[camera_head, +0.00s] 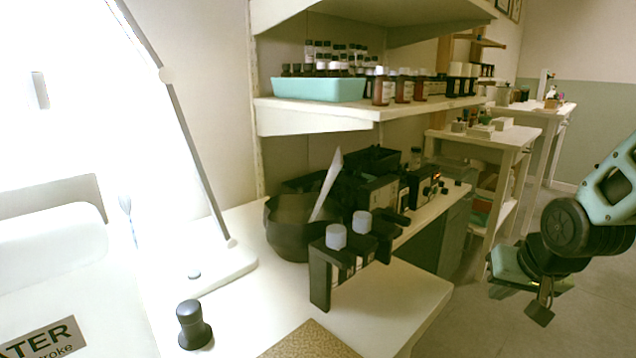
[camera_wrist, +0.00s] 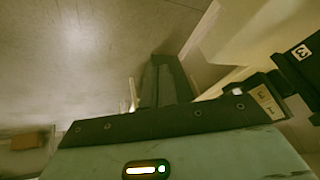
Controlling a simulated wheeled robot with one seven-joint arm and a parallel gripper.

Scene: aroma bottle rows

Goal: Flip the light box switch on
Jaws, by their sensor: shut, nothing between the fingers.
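A very bright white panel (camera_head: 80,110), which looks like the light box, fills the left of the head view. My gripper (camera_head: 540,308) hangs at the far right, out beyond the bench and well apart from the panel. It is shut and empty. In the wrist view its dark fingers (camera_wrist: 163,82) point away from the camera; the panel is not recognisable there.
The floor (camera_head: 470,320) around my gripper looks clear.

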